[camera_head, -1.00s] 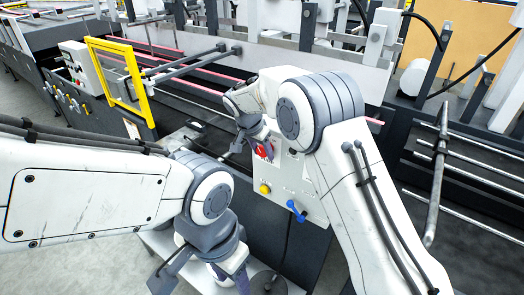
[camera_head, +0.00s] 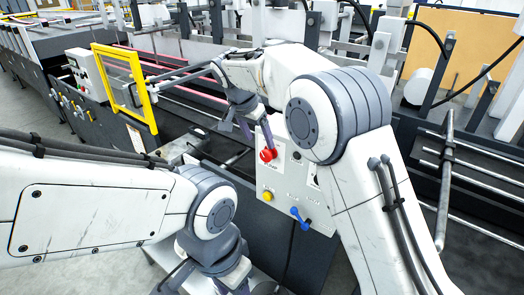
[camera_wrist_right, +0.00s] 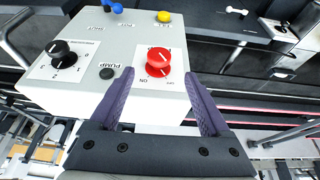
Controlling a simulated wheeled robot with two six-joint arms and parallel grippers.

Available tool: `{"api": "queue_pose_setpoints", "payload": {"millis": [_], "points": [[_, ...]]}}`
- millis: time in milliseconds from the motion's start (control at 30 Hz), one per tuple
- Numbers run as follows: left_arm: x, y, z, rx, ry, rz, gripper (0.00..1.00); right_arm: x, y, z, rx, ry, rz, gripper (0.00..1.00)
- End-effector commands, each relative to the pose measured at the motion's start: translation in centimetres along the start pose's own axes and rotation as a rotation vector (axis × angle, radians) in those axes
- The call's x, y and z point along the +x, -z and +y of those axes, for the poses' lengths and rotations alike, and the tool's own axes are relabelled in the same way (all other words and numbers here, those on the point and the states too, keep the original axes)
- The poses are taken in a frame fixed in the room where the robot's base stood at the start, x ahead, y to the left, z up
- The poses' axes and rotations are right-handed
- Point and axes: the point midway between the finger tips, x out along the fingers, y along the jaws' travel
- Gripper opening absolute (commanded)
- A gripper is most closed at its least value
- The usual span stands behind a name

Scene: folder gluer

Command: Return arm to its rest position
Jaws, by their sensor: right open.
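My right gripper (camera_head: 238,127) is in the upper middle of the head view, above and left of the red knob (camera_head: 267,155) on the grey control box (camera_head: 285,200). In the right wrist view, its two purple fingers (camera_wrist_right: 160,85) are spread apart with nothing held. The red knob (camera_wrist_right: 158,62) shows beyond and between the fingertips, apart from them. My left gripper (camera_head: 232,284) is at the bottom of the head view, partly cut off by the edge; its jaw state is unclear.
The box carries a yellow button (camera_head: 267,196), a blue lever (camera_head: 300,218), a black selector knob (camera_wrist_right: 63,53) and a black button (camera_wrist_right: 107,73). A yellow-framed guard (camera_head: 125,90) stands at left. Machine rails and a grey rod (camera_head: 445,180) lie at right.

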Motion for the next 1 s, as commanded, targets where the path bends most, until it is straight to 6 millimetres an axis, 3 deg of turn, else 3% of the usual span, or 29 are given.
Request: {"api": "queue_pose_setpoints", "payload": {"millis": [167,567,667,767,1000], "points": [[0.3,0.0,0.0,0.000,0.000,0.000,0.50,-1.3,0.0,-0.1,-0.001,0.001,0.000,0.81],[0.3,0.0,0.0,0.001,0.000,0.000,0.50,-1.7,-0.6,0.3,-0.029,0.006,-0.010,0.81],[0.6,0.0,0.0,0.001,0.000,0.000,0.50,-2.3,-2.5,1.4,-0.121,0.018,-0.042,0.81],[1.0,-0.1,-0.1,0.001,0.000,0.000,0.50,-3.3,-5.8,3.6,-0.276,0.049,-0.093,0.81],[1.9,-0.1,-0.1,0.001,0.000,0.000,0.50,-4.5,-15.6,11.8,-0.696,0.158,-0.220,0.81]]}}
